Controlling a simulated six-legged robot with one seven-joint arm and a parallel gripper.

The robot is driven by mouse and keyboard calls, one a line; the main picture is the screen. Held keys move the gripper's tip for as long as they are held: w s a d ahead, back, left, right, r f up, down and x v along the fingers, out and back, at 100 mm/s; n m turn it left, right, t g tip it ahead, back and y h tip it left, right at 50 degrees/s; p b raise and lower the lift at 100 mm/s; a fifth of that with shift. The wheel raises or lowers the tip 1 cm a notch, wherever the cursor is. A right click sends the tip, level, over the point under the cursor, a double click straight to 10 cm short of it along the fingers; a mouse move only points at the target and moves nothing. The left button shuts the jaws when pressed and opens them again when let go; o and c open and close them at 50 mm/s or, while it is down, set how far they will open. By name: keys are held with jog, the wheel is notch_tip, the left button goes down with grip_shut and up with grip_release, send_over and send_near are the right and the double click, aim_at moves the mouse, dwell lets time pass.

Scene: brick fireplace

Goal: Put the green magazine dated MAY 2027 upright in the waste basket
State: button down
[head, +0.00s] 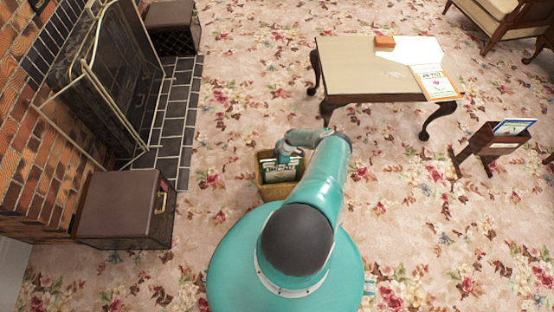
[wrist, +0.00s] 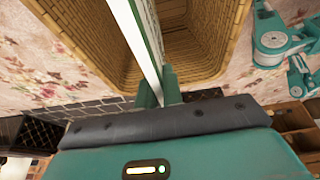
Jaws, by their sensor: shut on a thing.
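My gripper (head: 289,153) is shut on the top edge of the green magazine (head: 281,169), whose cover has white and dark lettering too small to read. The magazine stands roughly upright within the mouth of the wicker waste basket (head: 275,191). In the wrist view, the magazine (wrist: 145,50) shows edge-on as a thin white strip between my fingers (wrist: 158,93), with the woven basket walls (wrist: 90,40) on both sides of it. My fingers are near the basket's rim. Whether the magazine's lower edge touches the basket floor is hidden.
A wooden table (head: 350,75) at the back right holds an orange box (head: 384,43), papers and an orange-white magazine (head: 434,82). A wooden rack (head: 475,150) stands at the right. A brown box (head: 122,205) and the brick fireplace (head: 25,100) are at the left. Carpet around is clear.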

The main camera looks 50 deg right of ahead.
jog(key=shift+f, duration=0.2)
jog(key=c, duration=1.5)
grip_release()
jog(key=v, duration=1.3)
jog(key=shift+s+d+r, duration=0.1)
jog(key=shift+r, duration=0.3)
